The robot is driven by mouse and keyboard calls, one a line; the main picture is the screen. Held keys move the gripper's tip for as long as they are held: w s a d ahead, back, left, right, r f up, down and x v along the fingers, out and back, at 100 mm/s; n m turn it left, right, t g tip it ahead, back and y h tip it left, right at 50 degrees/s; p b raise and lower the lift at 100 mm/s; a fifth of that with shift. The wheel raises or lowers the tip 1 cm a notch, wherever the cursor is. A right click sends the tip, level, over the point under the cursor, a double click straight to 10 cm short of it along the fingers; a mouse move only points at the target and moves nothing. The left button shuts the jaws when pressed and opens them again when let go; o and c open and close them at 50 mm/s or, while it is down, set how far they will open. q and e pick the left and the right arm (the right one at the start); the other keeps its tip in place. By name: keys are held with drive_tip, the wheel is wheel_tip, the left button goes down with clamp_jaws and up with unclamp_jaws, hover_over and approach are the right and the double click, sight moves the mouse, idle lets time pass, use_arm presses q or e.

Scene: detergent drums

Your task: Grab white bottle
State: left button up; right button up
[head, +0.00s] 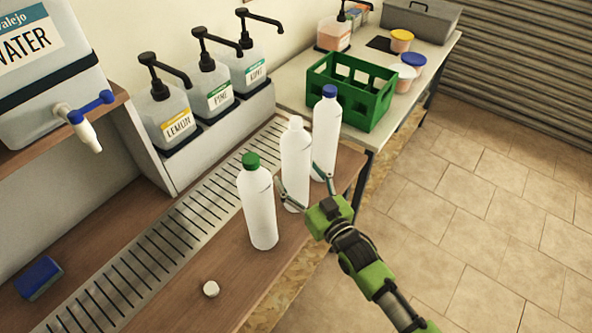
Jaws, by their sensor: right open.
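Three white bottles stand upright on the wooden counter. The white-capped bottle (296,160) is in the middle, the green-capped bottle (258,208) is to its left, and the blue-capped bottle (326,128) is to its right. My right gripper (304,179) is open at the lower part of the white-capped bottle. One finger shows at the gap beside the green-capped bottle, the other in front of the blue-capped bottle. I cannot tell whether either finger touches a bottle. My left gripper is not in view.
A slatted drain grate (165,240) runs behind the bottles. Pump dispensers (168,120) line the back. A green crate (352,92) stands on the far table. Tiled floor is clear at right.

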drive_tip(key=shift+x, duration=1.05)
drive_tip(key=shift+s, duration=0.1)
drive_tip(key=c, duration=1.2)
drive_tip(key=shift+r, duration=0.1)
